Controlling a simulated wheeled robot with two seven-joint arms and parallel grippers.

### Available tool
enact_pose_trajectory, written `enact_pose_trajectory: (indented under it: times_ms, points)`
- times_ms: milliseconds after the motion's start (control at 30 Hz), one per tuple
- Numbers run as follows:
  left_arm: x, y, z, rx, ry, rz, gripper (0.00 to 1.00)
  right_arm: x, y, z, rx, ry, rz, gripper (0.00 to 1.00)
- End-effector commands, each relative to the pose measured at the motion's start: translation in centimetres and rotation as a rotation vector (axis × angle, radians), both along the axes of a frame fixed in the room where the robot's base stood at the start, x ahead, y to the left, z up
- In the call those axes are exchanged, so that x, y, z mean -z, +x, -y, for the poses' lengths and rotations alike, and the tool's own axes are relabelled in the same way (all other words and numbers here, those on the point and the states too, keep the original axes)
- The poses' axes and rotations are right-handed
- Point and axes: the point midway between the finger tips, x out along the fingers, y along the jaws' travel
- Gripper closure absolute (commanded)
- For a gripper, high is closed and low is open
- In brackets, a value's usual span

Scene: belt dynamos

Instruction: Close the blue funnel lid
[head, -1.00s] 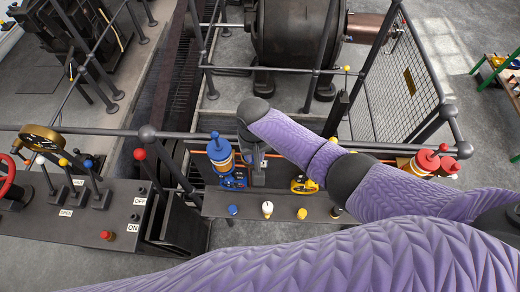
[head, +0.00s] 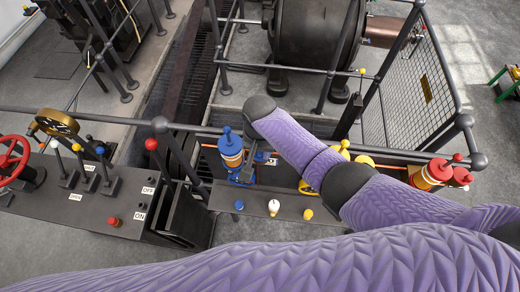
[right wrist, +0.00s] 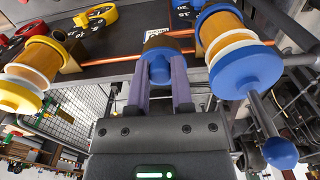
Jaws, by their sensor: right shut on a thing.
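In the right wrist view, my right gripper (right wrist: 160,90) has its two purple fingers on either side of a small blue piece, which looks like the blue funnel lid (right wrist: 159,69). The lid is against a dark round cup with a tan edge (right wrist: 160,43), apparently the funnel. I cannot tell how far the lid is open. The blue-capped oiler (right wrist: 245,72) stands close to the right of the fingers, with a blue-ended rod. In the head view this oiler (head: 231,152) is left of my right wrist, and my forearm hides most of the gripper. My left gripper is not in view.
A yellow-capped oiler (right wrist: 22,92) is on the left in the right wrist view. A red oiler (head: 432,174) stands at the right in the head view. The black panel (head: 225,205) carries blue, white and yellow knobs. Dark railings run behind, and a lever console (head: 90,215) is left.

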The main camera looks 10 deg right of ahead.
Motion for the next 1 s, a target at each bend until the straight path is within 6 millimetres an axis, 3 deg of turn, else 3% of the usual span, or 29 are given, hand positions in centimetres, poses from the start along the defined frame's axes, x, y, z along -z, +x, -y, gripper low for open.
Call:
enact_pose_trajectory:
  times_ms: [100, 133, 300, 667, 767, 1000]
  points:
    - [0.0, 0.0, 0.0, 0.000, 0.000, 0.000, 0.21, -0.1, 0.1, -0.1, 0.000, 0.002, 0.005, 1.00]
    - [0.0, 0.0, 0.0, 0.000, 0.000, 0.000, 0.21, -0.1, 0.1, -0.1, 0.000, 0.002, 0.005, 0.68]
    - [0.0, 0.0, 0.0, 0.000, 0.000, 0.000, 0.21, -0.1, 0.1, 0.0, -0.001, 0.001, 0.003, 0.37]
    - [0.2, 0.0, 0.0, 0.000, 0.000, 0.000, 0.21, -0.7, 0.1, -0.1, -0.001, 0.002, 0.003, 0.37]
    - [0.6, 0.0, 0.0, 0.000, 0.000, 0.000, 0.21, -2.2, 0.1, 0.0, -0.001, 0.003, 0.005, 0.37]
    - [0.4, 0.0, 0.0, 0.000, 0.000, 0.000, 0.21, -8.2, 0.1, -0.1, -0.001, 0.003, 0.006, 0.37]
